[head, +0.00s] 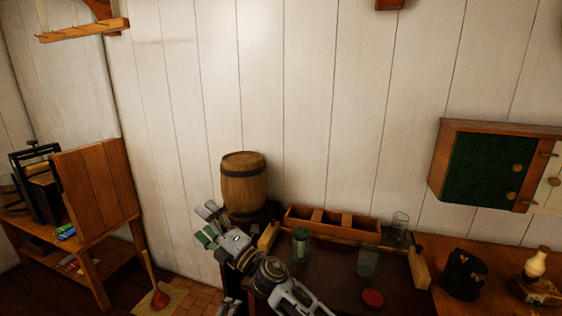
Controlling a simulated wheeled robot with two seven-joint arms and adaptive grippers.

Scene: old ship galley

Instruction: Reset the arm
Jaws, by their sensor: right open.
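My right arm (285,290) reaches in from the bottom centre, pointing up and left. Its gripper (206,225) is open and empty, with grey and green finger parts. In the picture it lies just left of and below the wooden barrel (243,182), beside the left edge of the dark table (335,290). I cannot tell the exact gap between gripper and barrel.
The table holds a wooden divided box (332,222), a green-topped jar (301,245), clear glasses (367,263) and a red lid (372,298). A green-doored cabinet (482,168) hangs right. A wooden bench (100,190) and a plunger-like tool (158,298) stand left.

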